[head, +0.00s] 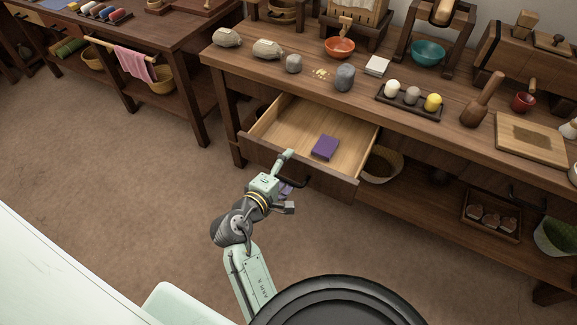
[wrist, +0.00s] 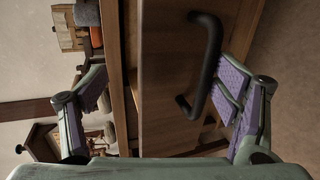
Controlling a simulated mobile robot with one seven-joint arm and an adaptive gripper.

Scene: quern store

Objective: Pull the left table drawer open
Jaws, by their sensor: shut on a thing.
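The left table drawer (head: 267,159) stands well out from the wooden table, its inside showing. A purple block or book (head: 325,148) lies in it. My gripper (head: 286,173) is at the left part of the drawer front, one finger over its top edge and the other outside. In the wrist view, the drawer front (wrist: 165,110) and its dark bar handle (wrist: 211,60) lie between the fingers. The right finger's purple pad is against or very near the handle. The left finger is on the drawer's inner side; its contact is unclear.
The tabletop (head: 400,125) holds bowls, stones, a dark tray with balls (head: 408,100) and a wooden board (head: 530,138). A basket (head: 381,165) and a box (head: 491,215) stand on the lower shelf. The floor (head: 110,180) before the drawer is clear.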

